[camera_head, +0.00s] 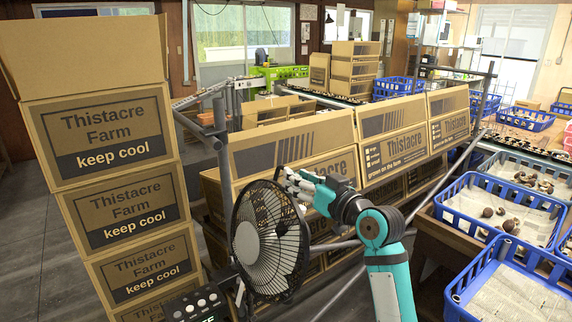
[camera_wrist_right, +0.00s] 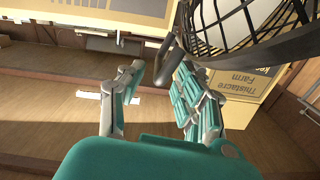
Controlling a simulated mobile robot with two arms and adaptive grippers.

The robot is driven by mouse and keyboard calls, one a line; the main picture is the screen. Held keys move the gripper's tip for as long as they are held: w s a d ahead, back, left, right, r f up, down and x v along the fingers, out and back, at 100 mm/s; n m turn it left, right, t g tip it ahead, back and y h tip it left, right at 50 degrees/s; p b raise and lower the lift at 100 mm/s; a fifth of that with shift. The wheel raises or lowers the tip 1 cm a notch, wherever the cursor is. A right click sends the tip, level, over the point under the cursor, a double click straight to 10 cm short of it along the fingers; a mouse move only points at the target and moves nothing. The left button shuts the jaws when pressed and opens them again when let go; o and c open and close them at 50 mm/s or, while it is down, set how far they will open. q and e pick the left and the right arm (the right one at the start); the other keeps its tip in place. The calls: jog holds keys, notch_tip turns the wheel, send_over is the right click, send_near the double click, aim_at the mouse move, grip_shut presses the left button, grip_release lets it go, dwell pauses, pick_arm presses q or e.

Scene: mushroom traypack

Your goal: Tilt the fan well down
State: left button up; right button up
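The fan (camera_head: 269,240) has a round black wire cage and a pale hub, and stands at the lower middle of the head view. Its face is turned toward the camera and looks close to upright. My right gripper (camera_head: 290,180) is at the top right of the cage rim. In the right wrist view the gripper (camera_wrist_right: 158,82) has its fingers spread, with a dark rounded piece near the tips between them. The fan cage (camera_wrist_right: 250,25) fills the top right there. Whether a finger touches the rim is unclear. My left gripper is not in view.
A tall stack of cartons (camera_head: 115,140) stands left of the fan. A row of Thistacre cartons (camera_head: 292,150) lies behind it. Blue crates (camera_head: 478,210) with mushrooms are at the right. A control box with knobs (camera_head: 190,308) sits below the fan.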

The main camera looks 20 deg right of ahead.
aim_at(282, 168)
jog(key=p+x, duration=0.1)
jog(key=x, duration=0.4)
jog(key=shift+w, duration=0.1)
grip_shut()
dwell(0.3)
